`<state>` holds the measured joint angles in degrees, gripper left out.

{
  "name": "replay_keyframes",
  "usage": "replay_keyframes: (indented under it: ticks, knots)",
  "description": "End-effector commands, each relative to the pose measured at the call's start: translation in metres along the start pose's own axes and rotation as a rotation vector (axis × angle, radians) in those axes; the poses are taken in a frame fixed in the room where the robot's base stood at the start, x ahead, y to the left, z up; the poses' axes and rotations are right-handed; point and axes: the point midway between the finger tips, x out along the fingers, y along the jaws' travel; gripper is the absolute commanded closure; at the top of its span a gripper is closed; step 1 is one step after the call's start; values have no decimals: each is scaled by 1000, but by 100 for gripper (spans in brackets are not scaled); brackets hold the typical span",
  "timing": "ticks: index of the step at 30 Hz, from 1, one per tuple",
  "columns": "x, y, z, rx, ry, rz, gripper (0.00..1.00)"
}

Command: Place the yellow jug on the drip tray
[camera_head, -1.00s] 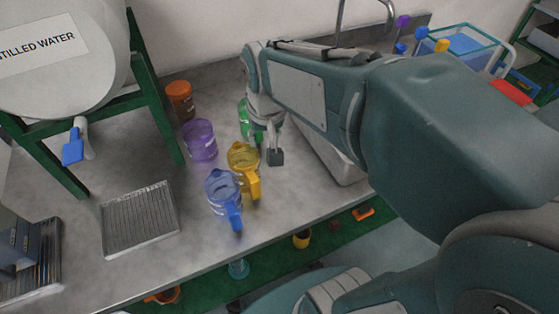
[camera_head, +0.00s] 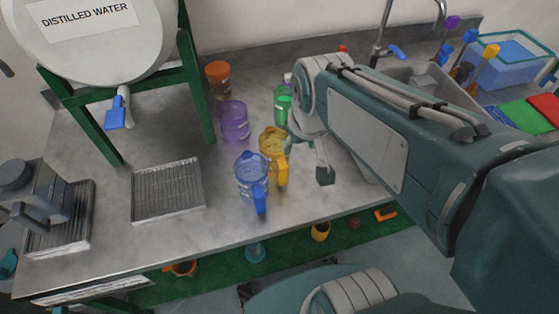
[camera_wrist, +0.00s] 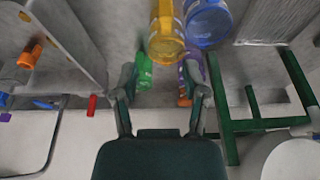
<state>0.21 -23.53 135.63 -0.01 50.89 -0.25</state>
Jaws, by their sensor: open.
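The yellow jug (camera_head: 272,143) stands upright on the grey counter, its handle towards the counter's front edge. It also shows at the top middle of the wrist view (camera_wrist: 165,38). My gripper (camera_head: 308,160) is open and empty, just right of the yellow jug in the head view. In the wrist view the fingers (camera_wrist: 162,97) are spread, with the jug beyond the gap between them. The ribbed metal drip tray (camera_head: 168,191) lies empty on the counter, left of the jugs and below the blue-handled tap of the distilled water tank.
A blue jug (camera_head: 250,172) stands close by the yellow one, on its tray side. A purple jug (camera_head: 233,121), a green bottle (camera_head: 282,106) and an orange jar (camera_head: 218,80) stand behind. The green tank stand (camera_head: 197,90) rises behind the tray. A grey machine (camera_head: 38,195) is at left.

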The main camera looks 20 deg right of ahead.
Motion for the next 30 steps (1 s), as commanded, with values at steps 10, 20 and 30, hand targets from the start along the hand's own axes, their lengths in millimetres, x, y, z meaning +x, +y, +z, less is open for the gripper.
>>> replay_keyframes:
  ticks: [10,20,30]
  knots:
    - [81,2,-40,0,-210,-1,43]
    - [125,2,-49,1,-300,-1,43]
    - [171,2,-34,1,-301,-1,43]
